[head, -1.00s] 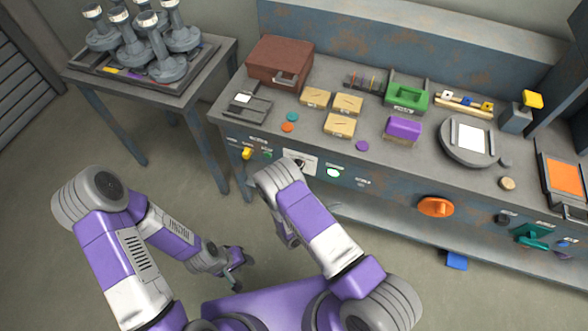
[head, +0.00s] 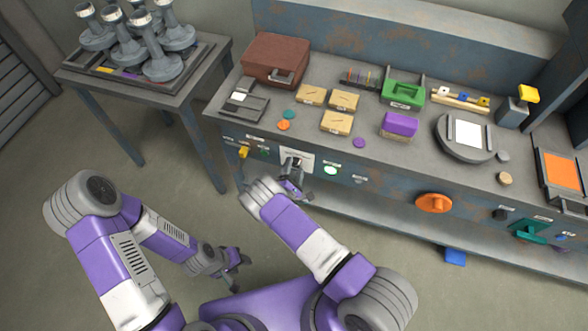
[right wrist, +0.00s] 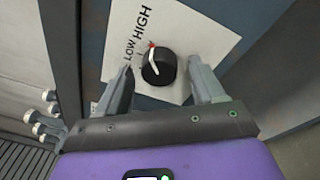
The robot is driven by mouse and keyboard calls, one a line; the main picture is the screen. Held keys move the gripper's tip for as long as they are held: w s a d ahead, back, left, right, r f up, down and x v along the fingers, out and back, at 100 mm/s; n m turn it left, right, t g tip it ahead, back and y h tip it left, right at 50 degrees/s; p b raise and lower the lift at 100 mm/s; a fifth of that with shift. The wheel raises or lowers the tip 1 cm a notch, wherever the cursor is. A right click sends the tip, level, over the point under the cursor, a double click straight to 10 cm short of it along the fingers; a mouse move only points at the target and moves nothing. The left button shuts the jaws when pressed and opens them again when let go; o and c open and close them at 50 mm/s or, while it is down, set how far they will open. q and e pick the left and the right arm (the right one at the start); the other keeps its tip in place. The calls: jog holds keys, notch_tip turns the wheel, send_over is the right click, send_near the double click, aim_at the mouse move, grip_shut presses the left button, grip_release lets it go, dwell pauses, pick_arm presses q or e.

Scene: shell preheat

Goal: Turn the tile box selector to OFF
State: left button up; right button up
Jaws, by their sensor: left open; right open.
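The selector is a black round knob (right wrist: 158,70) with a white pointer, on a white plate (right wrist: 185,30) on the bench front. LOW and HIGH are readable on the plate; I see no OFF label. The pointer aims at a red mark by the HIGH end of the lettering. The plate shows in the head view (head: 301,153), its knob largely hidden by my gripper. My right gripper (right wrist: 163,82) is open, a finger on either side of the knob; I cannot tell whether they touch it. My left gripper (head: 238,264) is open and empty, low over the floor.
A yellow control (head: 243,152) is left of the plate and a lit green button (head: 331,170) right of it. An orange knob (head: 434,203) is further right. The bench top (head: 300,118) above holds several boxes and parts. A side table (head: 185,88) stands left.

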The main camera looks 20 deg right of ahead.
jog(key=shift+w, duration=0.1)
jog(key=c, duration=1.1)
jog(key=shift+o, duration=0.2)
jog(key=shift+n, duration=0.3)
jog(key=n, duration=0.3)
jog(key=shift+n, duration=0.3)
jog(key=n+g, duration=0.1)
jog(key=n, duration=0.3)
jog(key=shift+b, duration=0.3)
jog(key=n, duration=0.4)
jog(key=shift+g, duration=0.3)
jog(key=shift+n+g+h+b, duration=0.3)
jog(key=shift+n+h+b, duration=0.2)
jog(key=shift+n, duration=1.7)
